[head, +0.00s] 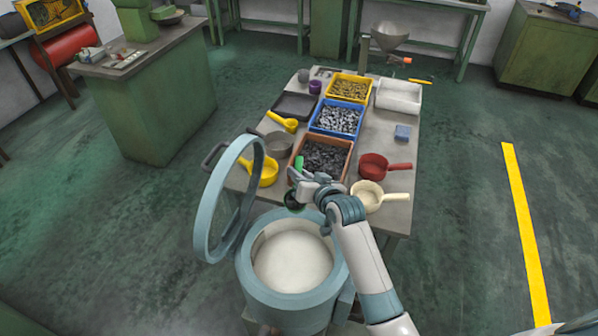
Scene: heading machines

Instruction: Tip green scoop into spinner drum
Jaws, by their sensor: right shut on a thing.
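The spinner drum (258,301) is a pale blue round tub with a white interior, at the bottom centre of the head view. Its round, windowed lid (207,222) stands open on the left. My right gripper (301,178) is shut on the green scoop, whose bright green handle (299,163) sticks up beyond the fingers. The scoop's dark bowl (293,201) hangs below the gripper, near the drum's far rim. I cannot tell what is in the bowl or its exact tilt. My left gripper is out of view.
Behind the drum, a table (385,128) holds an orange-brown bin (350,166) of dark pieces, a blue bin (358,130), a yellow bin (366,84), a red scoop (372,166), a cream scoop (366,195) and yellow scoops (268,172). Floor to the right is clear.

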